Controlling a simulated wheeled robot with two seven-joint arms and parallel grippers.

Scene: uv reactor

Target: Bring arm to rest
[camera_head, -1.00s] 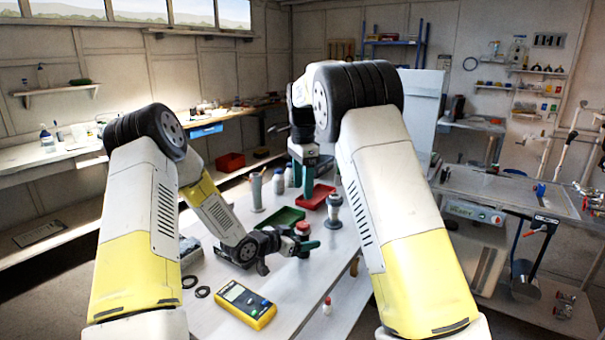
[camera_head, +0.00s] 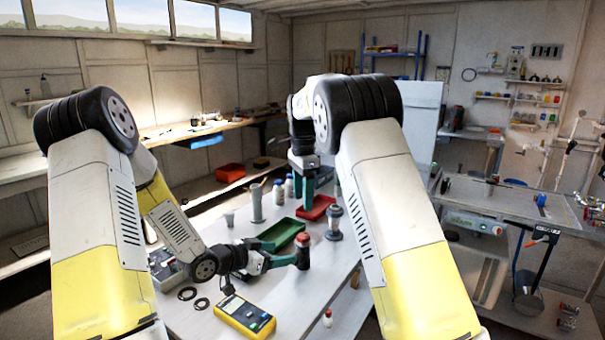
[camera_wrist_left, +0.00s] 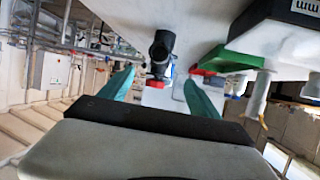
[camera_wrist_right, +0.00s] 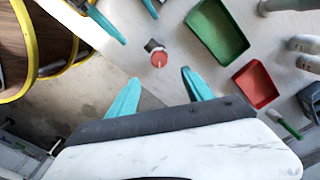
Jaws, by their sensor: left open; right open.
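My left gripper (camera_head: 280,256) is open, low over the white table. Its two teal fingers show in the left wrist view (camera_wrist_left: 160,92) with nothing between them. The dark bottle with a red cap (camera_head: 302,250) stands upright on the table just beyond its fingertips, apart from them. My right gripper (camera_head: 304,184) is open and empty, pointing down above the table's far part near the red tray (camera_head: 316,208). In the right wrist view its fingers (camera_wrist_right: 160,90) are spread, and the red cap (camera_wrist_right: 159,58) lies farther below, ahead of the fingertips.
A green tray (camera_head: 282,233) lies beside the left gripper. A yellow multimeter (camera_head: 245,315) and black rings (camera_head: 194,297) lie on the near table. A grey canister (camera_head: 333,221) stands right of the red tray. A side bench (camera_head: 500,200) stands at right.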

